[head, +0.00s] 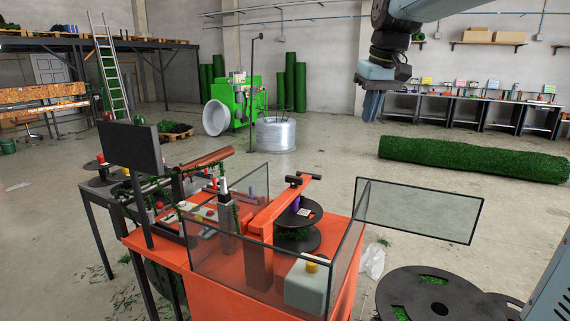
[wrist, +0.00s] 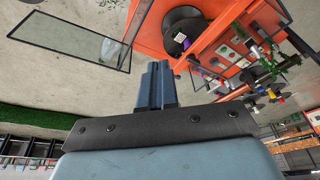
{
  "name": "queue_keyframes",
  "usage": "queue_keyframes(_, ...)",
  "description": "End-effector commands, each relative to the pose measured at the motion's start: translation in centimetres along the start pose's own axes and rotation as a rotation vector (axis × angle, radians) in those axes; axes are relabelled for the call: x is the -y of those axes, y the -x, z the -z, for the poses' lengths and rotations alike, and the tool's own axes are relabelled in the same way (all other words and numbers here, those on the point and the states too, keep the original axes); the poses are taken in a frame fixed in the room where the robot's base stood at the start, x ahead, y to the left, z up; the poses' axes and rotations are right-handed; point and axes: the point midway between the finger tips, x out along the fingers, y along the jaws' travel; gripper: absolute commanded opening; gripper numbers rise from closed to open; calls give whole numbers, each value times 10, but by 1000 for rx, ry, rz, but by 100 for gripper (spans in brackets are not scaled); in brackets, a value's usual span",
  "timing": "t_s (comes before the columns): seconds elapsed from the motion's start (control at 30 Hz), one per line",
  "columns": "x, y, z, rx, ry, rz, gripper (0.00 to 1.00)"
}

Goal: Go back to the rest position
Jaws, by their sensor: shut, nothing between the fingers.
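My gripper (head: 371,106) hangs from my arm at the upper right of the head view, in the air above and behind the orange machine. Its blue-grey fingers point down and are together, with nothing between them. In the wrist view my gripper (wrist: 158,66) shows its shut fingers in the middle. The orange wire-twisting machine (head: 230,290) stands low in the middle of the head view, apart from my gripper. It also shows at the top of the wrist view (wrist: 152,32), turned on its side.
An open glass door (head: 420,210) sticks out right of the machine. A dark monitor (head: 130,147) stands at its left. A large black reel (head: 440,300) lies at the lower right. A green roll (head: 470,160) lies on the floor behind.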

Motion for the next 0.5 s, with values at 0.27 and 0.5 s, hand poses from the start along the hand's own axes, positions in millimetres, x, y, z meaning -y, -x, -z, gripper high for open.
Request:
queue_keyframes(0.27, 3, -5, -81, -57, -74, -49, 0)
queue_keyframes(0.5, 5, -21, -150, -109, -137, -80, 0)
